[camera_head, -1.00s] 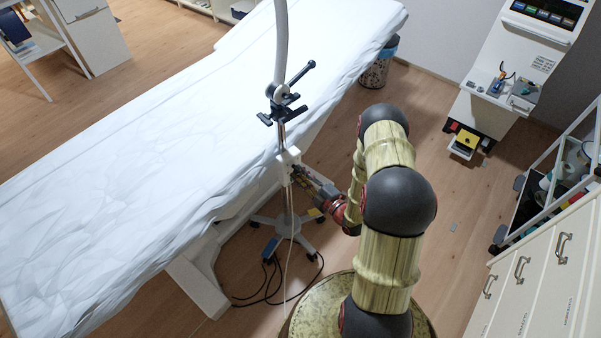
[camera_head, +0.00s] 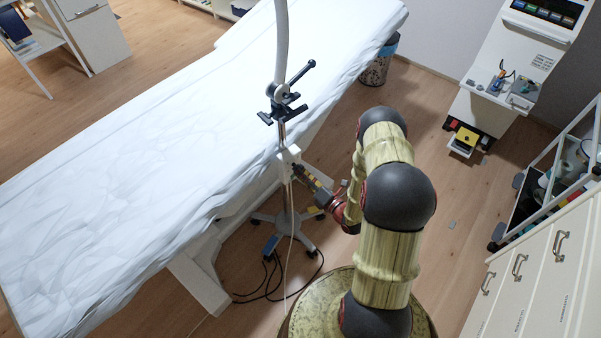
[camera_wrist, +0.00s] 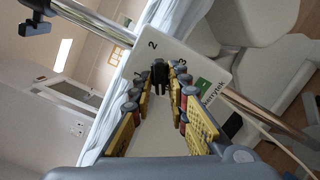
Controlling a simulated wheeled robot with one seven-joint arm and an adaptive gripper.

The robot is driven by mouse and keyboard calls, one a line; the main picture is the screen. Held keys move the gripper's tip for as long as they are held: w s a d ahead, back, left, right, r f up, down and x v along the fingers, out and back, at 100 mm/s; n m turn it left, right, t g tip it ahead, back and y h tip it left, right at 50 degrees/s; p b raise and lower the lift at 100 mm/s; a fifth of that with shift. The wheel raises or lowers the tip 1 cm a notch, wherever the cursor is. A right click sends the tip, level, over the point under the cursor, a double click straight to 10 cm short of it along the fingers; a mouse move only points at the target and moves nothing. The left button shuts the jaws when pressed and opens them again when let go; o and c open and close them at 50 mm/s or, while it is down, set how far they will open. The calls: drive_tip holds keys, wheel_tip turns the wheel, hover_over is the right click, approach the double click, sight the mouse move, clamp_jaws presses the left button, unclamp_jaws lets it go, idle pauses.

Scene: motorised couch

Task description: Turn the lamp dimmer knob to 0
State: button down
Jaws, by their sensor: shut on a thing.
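The dimmer is a white box (camera_head: 288,156) on the lamp's metal pole, beside the couch. In the wrist view the box face (camera_wrist: 205,65) is tilted and shows the marks 2 and 3 and a green label. A dark knob (camera_wrist: 159,72) sticks out of that face. My gripper (camera_head: 300,172) reaches the box from the right. In the wrist view its yellow-padded fingers (camera_wrist: 162,83) lie on both sides of the knob and are shut on it. The fingers hide part of the dial, and I cannot tell which number the knob points to.
The white-covered couch (camera_head: 150,170) lies left of and behind the pole. The lamp's wheeled base (camera_head: 285,232) and loose black cables (camera_head: 265,290) are on the floor below. A drawer cabinet (camera_head: 545,270) stands at the right, with open floor between.

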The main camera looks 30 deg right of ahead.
drive_tip(key=shift+d+f+n+b, duration=0.1)
drive_tip(key=shift+n+b, duration=0.25)
drive_tip(key=shift+n, duration=3.1)
drive_tip(key=shift+d+f+n+b, duration=0.15)
drive_tip(key=shift+n+b, duration=0.25)
drive_tip(key=shift+n, duration=3)
drive_tip(key=shift+d+r+n+b, duration=0.1)
drive_tip(key=shift+n+b, duration=0.25)
drive_tip(key=shift+n, duration=3.1)
drive_tip(key=c, duration=1.7)
unclamp_jaws()
drive_tip(key=s, duration=0.4)
drive_tip(key=s+d, duration=0.1)
drive_tip(key=s, duration=0.3)
drive_tip(key=s+d, duration=0.1)
drive_tip(key=s, duration=0.2)
drive_tip(key=shift+s, duration=0.4)
